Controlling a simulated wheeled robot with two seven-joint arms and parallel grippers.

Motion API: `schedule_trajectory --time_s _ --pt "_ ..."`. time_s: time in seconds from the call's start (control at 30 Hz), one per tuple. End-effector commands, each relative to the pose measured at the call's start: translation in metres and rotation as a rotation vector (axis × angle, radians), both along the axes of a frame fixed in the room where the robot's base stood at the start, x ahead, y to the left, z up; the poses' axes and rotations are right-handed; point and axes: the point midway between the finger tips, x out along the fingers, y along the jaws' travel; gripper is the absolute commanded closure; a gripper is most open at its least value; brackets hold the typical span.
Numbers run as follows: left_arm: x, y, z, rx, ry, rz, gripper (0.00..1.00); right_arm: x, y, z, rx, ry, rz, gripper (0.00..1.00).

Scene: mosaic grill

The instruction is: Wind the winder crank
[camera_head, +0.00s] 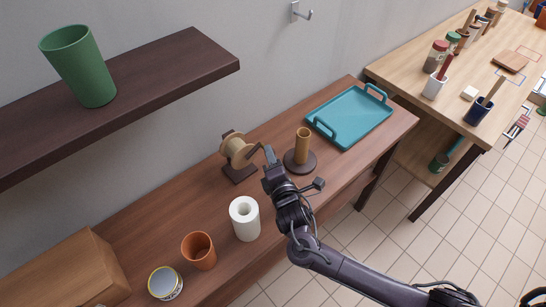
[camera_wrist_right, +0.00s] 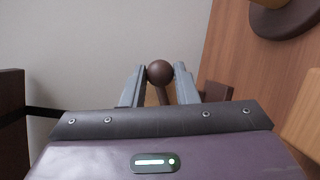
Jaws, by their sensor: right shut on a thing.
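The winder (camera_head: 237,155) stands on the brown wooden side table, with a tan spool on a dark frame and base. Its crank comes out to the right, toward my right gripper (camera_head: 270,163). In the right wrist view, the crank's round dark brown knob (camera_wrist_right: 160,72) sits between the fingertips of my right gripper (camera_wrist_right: 159,78), which is shut on it. A part of the crank arm shows below the knob, between the fingers. In the head view the gripper hides most of the knob. My left gripper is not in view.
A round-based wooden holder (camera_head: 301,158) stands close to the right of my gripper, with a teal tray (camera_head: 350,117) beyond. A white roll (camera_head: 245,219), orange cup (camera_head: 199,251) and can (camera_head: 165,283) stand in front. A dark shelf (camera_head: 150,92) overhangs the left side.

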Motion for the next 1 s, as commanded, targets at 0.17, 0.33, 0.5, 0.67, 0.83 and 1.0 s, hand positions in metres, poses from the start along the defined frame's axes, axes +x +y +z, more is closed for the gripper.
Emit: schedule_trajectory --time_s 0.17,0.33,0.5,0.67,0.83,1.0 --pt "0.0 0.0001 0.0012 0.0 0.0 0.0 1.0 -0.0014 0.0017 0.0006 -0.032 -0.019 0.002 1.0" --pt "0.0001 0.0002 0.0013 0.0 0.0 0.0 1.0 -0.0017 0.002 0.0006 -0.04 -0.025 0.002 1.0" --pt "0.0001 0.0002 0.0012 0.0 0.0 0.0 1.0 -0.0017 0.0021 0.0005 -0.04 -0.025 0.003 1.0" --pt "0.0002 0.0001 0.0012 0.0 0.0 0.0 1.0 -0.0018 0.0022 0.0004 -0.04 -0.025 0.003 0.69" --pt "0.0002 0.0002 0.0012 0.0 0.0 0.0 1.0 -0.0015 0.0018 0.0008 -0.039 -0.025 0.002 0.52" --pt "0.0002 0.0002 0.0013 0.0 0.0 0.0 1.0 -0.0012 0.0017 0.0013 -0.039 -0.026 0.002 0.52"
